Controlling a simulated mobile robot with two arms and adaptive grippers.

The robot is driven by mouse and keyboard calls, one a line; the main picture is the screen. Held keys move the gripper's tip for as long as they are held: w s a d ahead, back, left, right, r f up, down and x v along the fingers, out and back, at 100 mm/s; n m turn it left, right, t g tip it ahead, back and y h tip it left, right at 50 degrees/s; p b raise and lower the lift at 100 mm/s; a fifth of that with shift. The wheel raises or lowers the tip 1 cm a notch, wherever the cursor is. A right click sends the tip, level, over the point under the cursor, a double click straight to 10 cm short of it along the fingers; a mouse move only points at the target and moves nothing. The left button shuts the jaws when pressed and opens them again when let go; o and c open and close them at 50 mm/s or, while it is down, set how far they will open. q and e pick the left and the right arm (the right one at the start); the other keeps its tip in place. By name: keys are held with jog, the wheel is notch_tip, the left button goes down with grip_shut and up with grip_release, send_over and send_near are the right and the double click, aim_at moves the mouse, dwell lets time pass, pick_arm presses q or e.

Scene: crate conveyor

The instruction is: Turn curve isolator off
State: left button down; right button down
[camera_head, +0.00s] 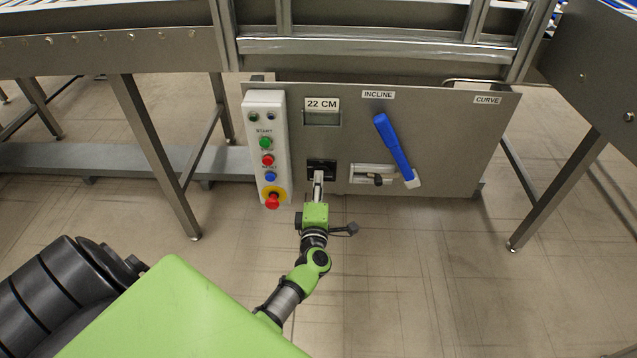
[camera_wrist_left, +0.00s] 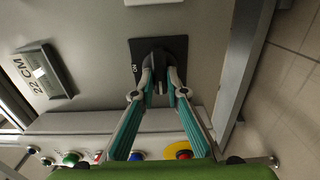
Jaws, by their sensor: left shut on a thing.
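A black square isolator plate (camera_head: 328,164) with a dark rotary knob sits on the grey control panel (camera_head: 450,150), below the "22 CM" display. In the left wrist view the plate (camera_wrist_left: 177,48) carries small, hard-to-read white lettering beside the knob (camera_wrist_left: 158,62). My left gripper (camera_head: 318,179) reaches up to the plate from below. In the left wrist view its fingertips (camera_wrist_left: 159,86) are shut on the knob from both sides. The knob is partly hidden, and I cannot tell its exact setting. A "CURVE" label (camera_head: 487,100) is at the panel's upper right corner. My right gripper is not in view.
A white button box (camera_head: 252,150) with a red emergency stop (camera_head: 272,201) stands just left of the gripper. A blue lever (camera_head: 393,146) under the "INCLINE" label (camera_head: 378,94) is to the right. Metal conveyor legs stand on both sides; the floor in front is clear.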

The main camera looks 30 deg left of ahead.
pick_arm(q)
jog(key=shift+f, duration=0.1)
jog(key=c, duration=2)
grip_release()
jog(key=shift+s, duration=0.1)
jog(key=v, duration=1.2)
